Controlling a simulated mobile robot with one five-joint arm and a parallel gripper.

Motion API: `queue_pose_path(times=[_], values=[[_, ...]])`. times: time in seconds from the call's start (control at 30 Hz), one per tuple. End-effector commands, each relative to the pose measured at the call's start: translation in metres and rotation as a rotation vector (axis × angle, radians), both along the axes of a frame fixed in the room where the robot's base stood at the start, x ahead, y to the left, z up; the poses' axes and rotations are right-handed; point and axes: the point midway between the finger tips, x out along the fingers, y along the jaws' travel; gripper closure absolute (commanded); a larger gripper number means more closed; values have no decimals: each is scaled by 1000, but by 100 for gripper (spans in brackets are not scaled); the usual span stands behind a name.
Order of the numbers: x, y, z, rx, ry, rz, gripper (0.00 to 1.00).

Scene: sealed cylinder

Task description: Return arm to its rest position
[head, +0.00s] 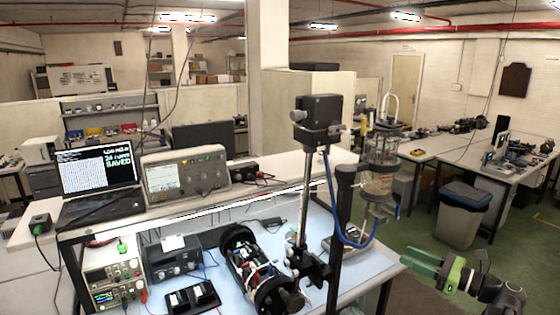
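My gripper (415,256) has green fingers and is in the lower right of the head view, to the right of the workbench. Its two fingers are apart, with nothing visible between them. My dark arm (500,292) runs from it to the lower right corner. A black cylinder (240,240) with open sides and wires and electronics inside lies on the blue bench top, left of the metal stand. My gripper is well clear of it.
A metal stand (304,200) and a clear vessel (380,180) with a blue hose rise between the cylinder and my gripper. A laptop (97,177) and an oscilloscope (185,173) stand on the shelf. A grey bin (462,217) stands behind my gripper on green floor.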

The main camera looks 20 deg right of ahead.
Motion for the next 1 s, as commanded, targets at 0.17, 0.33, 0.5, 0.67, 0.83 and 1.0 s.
queue_pose_path(times=[0.17,0.33,0.5,0.67,0.83,1.0], values=[[63,101,-51,-37,57,196,65],[106,229,-120,-180,143,428,65],[114,352,-201,-460,166,684,65],[97,436,-274,-789,109,932,65],[71,478,-338,-1173,-20,1204,65],[59,453,-374,-1575,-185,1486,65]])
